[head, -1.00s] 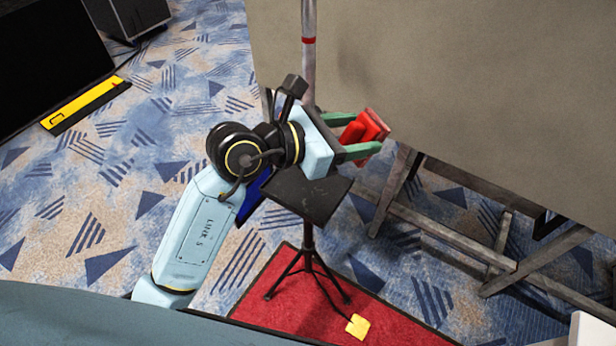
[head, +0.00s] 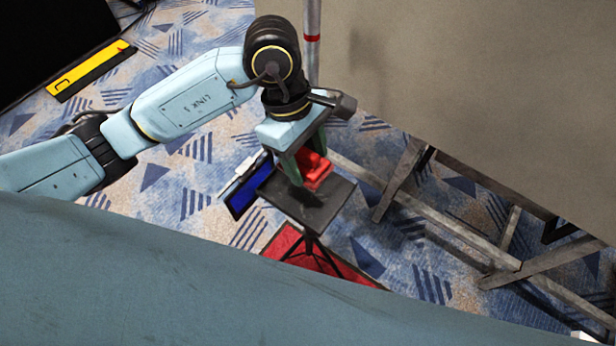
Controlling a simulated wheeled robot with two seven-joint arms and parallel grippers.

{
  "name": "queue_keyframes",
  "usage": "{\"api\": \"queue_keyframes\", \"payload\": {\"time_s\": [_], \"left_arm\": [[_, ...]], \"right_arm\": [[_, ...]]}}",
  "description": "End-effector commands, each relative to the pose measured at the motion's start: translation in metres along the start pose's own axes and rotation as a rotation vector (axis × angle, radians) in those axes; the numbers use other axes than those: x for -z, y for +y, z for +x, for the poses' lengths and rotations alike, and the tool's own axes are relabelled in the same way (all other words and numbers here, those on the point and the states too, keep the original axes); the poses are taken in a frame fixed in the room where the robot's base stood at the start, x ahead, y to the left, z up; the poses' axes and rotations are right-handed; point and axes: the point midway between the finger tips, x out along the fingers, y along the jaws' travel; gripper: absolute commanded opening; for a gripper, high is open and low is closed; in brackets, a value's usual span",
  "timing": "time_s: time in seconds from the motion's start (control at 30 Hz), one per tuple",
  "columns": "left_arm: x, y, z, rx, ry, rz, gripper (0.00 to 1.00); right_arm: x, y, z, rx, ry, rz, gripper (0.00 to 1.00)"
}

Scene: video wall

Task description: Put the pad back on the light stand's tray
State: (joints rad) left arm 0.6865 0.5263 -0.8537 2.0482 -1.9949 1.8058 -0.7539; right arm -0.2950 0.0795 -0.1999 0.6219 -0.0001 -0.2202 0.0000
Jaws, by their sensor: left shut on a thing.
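The pad (head: 317,173) is red and sits between the green fingers of my left gripper (head: 308,172) in the head view. The gripper is shut on it and points down. The light stand's tray (head: 318,214) is a dark flat square directly below the fingers and pad. The pad is over the tray's far part; I cannot tell whether it touches the surface. A dark shadow lies on the tray beside the fingers. The stand's legs are mostly hidden by my own body. My right gripper is not in view.
A blue panel (head: 241,200) is close to the tray's left edge. A red mat (head: 292,247) lies under the stand. A large grey board (head: 450,90) with wooden trestle legs (head: 405,178) fills the right. A vertical pole (head: 312,50) stands behind my arm.

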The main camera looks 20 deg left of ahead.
Motion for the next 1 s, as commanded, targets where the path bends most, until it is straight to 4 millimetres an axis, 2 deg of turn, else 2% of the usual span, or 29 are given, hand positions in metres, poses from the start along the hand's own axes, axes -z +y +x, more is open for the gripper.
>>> {"api": "queue_keyframes", "payload": {"time_s": [0.1, 0.2, 0.37, 0.6, 0.8, 0.83, 1.0], "left_arm": [[0.006, -0.001, 0.024, 0.006, -0.002, -0.003, 0.37], [0.010, -0.001, 0.038, 0.003, -0.002, -0.002, 0.37], [0.013, 0.000, 0.050, 0.000, -0.003, -0.002, 0.37], [0.022, -0.001, 0.080, 0.002, -0.003, -0.004, 0.37], [0.023, 0.000, 0.082, -0.002, -0.002, -0.001, 0.37], [0.023, 0.000, 0.082, -0.002, -0.002, -0.001, 0.57], [0.023, 0.000, 0.082, -0.001, -0.002, -0.002, 0.77]], "right_arm": [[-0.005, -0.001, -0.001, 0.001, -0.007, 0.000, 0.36], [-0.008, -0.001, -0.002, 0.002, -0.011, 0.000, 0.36], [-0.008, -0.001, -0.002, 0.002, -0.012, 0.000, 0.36], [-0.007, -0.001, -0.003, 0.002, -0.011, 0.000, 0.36], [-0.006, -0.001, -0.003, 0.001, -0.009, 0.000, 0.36], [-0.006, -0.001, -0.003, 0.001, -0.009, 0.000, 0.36], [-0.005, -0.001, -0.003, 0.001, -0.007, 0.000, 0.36]]}}
